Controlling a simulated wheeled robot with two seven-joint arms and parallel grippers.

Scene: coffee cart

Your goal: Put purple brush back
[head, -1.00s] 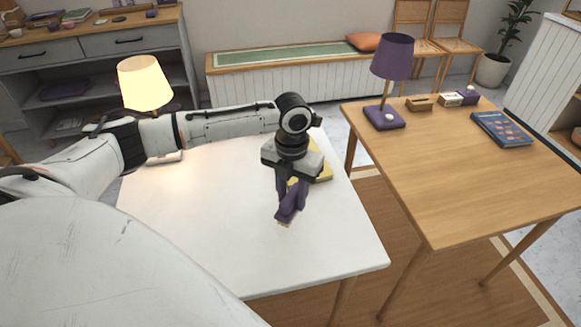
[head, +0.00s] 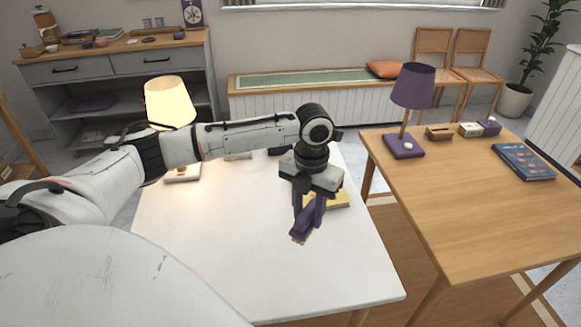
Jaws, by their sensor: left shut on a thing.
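My left gripper (head: 310,205) reaches in from the left and points down over the white table (head: 230,265). It is shut on the purple brush (head: 302,231), which hangs tilted between the fingers with its pale bristle end low. I cannot tell whether the brush touches the table top. My right gripper is not in view.
A yellow item (head: 341,200) lies behind the gripper. A lit lamp (head: 170,102) stands at the white table's back left. The wooden table (head: 455,210) at right holds a purple lamp (head: 413,88), a blue book (head: 523,161) and small boxes (head: 440,133). The white table's front is clear.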

